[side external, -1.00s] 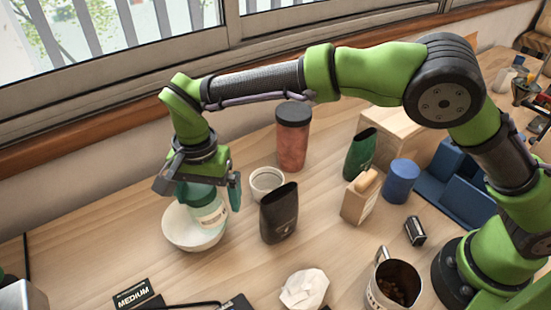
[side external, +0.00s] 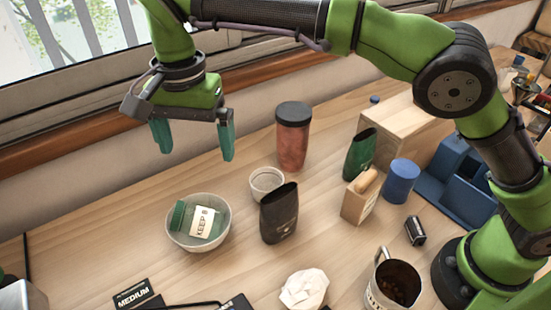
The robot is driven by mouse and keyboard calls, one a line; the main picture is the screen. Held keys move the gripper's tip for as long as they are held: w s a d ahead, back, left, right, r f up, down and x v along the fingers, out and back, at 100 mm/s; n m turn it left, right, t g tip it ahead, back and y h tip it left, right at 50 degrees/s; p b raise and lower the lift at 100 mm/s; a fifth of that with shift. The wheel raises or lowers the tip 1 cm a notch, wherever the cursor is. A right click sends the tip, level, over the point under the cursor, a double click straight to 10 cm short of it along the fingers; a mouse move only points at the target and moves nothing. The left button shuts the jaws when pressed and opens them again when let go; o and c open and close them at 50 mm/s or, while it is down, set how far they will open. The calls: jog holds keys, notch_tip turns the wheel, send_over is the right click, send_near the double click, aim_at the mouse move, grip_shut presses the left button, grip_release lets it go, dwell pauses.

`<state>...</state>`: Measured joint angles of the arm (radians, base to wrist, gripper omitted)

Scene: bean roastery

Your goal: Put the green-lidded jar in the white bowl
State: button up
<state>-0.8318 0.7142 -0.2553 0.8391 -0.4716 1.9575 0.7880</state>
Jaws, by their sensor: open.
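The green-lidded jar (side external: 202,221) lies on its side inside the white bowl (side external: 189,246). Its green lid points left and its pale label faces up. The bowl stands on the wooden table at the left. My gripper (side external: 193,158) is open and empty, well above the bowl and apart from the jar. Its two teal fingers point down with a wide gap between them.
A black pouch (side external: 279,214) and a small white cup (side external: 266,181) stand just right of the bowl. A red tumbler with a dark lid (side external: 293,140) stands behind them. A "MEDIUM" card (side external: 136,298) lies in front. The table left of the bowl is clear.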

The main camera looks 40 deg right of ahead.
jog(key=s+d+r+n+t+y, duration=0.1)
jog(key=d+r, duration=0.3)
jog(key=d, duration=0.6)
jog(key=s+d+r+n+t+y, duration=0.1)
jog(key=s+d+r+y, duration=0.15)
jog(key=d, duration=0.75)
jog(key=s+d+f+n+t+h, duration=0.1)
jog(key=s+d+f+n+t, duration=0.2)
jog(key=s+d, duration=0.8)
notch_tip(320, 180, down, 3)
jog(key=shift+s+d+f+t, duration=0.1)
jog(key=shift+s+d+t, duration=0.25)
jog(key=shift+s+t, duration=0.7)
